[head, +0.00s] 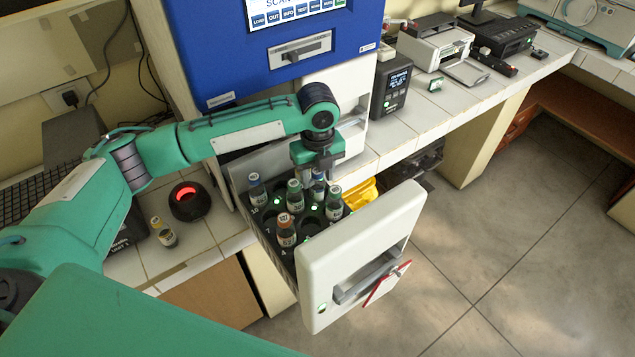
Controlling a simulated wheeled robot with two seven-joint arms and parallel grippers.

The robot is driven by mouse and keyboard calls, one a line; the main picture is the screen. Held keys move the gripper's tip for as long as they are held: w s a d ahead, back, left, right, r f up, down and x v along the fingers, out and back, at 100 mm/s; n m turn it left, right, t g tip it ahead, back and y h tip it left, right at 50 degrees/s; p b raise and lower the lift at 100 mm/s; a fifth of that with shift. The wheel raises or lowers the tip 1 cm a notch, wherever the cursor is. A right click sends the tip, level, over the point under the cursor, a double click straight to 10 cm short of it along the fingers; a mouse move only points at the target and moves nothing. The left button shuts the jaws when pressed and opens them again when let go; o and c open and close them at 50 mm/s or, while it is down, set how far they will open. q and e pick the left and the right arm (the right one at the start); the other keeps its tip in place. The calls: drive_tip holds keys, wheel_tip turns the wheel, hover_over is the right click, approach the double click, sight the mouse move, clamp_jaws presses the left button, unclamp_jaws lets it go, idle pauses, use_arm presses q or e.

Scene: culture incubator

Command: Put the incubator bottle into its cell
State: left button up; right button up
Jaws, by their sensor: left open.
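The incubator drawer (361,256) is pulled out and holds a dark rack with numbered round cells. Several capped bottles stand upright in it: an orange-capped one (286,232), a green-capped one (294,193), a blue-capped one (255,189) and another green-capped one (334,205). My left gripper (318,168) is open and points down over the back of the rack, just above another blue-capped bottle (317,188). I cannot tell whether its fingers touch that bottle. Some cells look empty. A yellow-capped bottle (164,233) stands on the counter at left. My right gripper is not in view.
A black round device with a red light (188,201) stands beside the yellow-capped bottle. The blue incubator front (220,50) rises behind the drawer. A yellow object (360,193) lies behind the drawer front. The floor at right is clear.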

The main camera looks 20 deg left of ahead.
use_arm(q)
wheel_tip(320, 180, up, 10)
drive_tip(key=shift+f+b, duration=0.25)
drive_tip(key=shift+b, duration=1)
drive_tip(key=shift+r, duration=0.1)
